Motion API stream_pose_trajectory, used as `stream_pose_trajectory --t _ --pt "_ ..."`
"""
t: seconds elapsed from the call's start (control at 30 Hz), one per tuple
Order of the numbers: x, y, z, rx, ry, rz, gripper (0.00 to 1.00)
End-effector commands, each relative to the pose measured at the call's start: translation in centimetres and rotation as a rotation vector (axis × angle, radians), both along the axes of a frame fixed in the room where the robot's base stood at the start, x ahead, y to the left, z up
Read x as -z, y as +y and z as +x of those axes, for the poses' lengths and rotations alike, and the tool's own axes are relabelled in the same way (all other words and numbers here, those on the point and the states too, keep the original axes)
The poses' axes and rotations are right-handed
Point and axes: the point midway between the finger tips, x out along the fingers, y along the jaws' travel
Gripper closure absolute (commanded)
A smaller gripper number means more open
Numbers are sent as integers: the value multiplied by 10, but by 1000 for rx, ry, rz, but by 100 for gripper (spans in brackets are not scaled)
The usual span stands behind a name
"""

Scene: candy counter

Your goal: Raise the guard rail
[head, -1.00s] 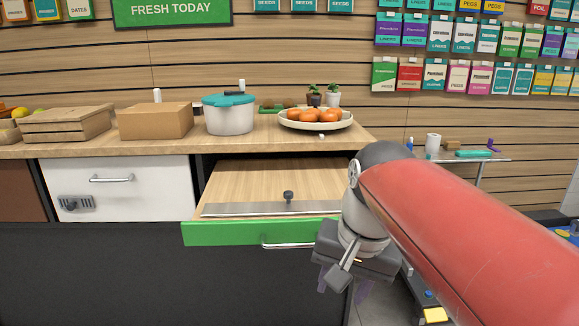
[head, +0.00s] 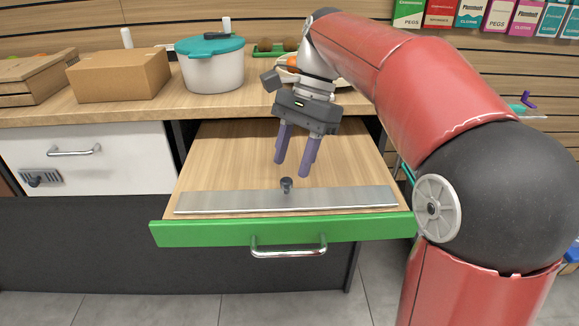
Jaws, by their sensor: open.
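The guard rail (head: 230,201) is a flat metal strip lying along the front of a pulled-out wooden shelf (head: 225,160) with a green front edge (head: 200,234). A small dark knob (head: 286,184) stands up at the middle of the rail. My gripper (head: 294,172) points down above the shelf, just behind and slightly above the knob. Its purple fingers are apart and hold nothing. Whether the fingertips touch the shelf cannot be told.
A silver handle (head: 288,251) sits on the green front. On the counter behind stand a cardboard box (head: 118,76), a white pot with a teal lid (head: 212,72) and a plate of oranges (head: 340,84), partly hidden by my arm. A white drawer (head: 95,180) is at left.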

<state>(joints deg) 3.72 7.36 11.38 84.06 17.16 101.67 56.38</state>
Motion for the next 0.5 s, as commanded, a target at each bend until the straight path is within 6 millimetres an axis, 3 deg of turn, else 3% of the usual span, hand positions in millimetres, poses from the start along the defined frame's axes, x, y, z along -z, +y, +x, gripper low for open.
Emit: stream_pose_trajectory --t 0.2,0.5 --pt "23 7 -7 -2 0 0 57" --pt "28 9 -8 -1 -2 0 57"
